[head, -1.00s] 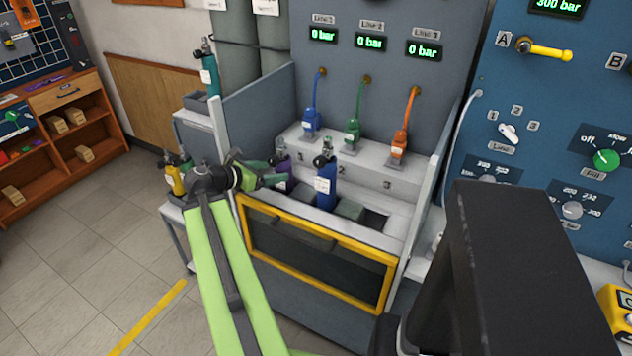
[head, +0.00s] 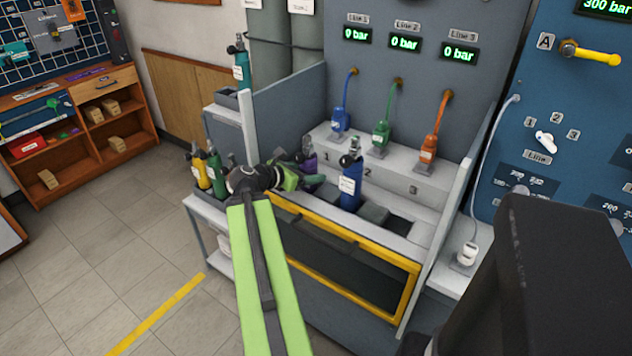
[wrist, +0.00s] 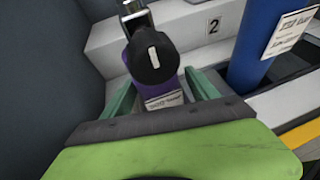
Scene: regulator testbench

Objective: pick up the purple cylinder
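The purple cylinder (head: 309,167) stands upright at the left end of the bench's front row, left of the blue cylinder (head: 349,188). In the wrist view the purple cylinder (wrist: 149,90) has a black valve top and a white label. My gripper (head: 293,180) reaches it from the front left. In the wrist view the green fingers of my gripper (wrist: 160,82) lie apart, one on each side of the purple body, with a narrow gap visible at the left. The cylinder's lower part is hidden by my gripper.
The blue cylinder (wrist: 262,45) stands close to the right of my gripper. A grey side panel (head: 285,112) bounds the bench at the left. A side cart with yellow (head: 201,172) and green (head: 217,172) cylinders stands further left. The floor in front is clear.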

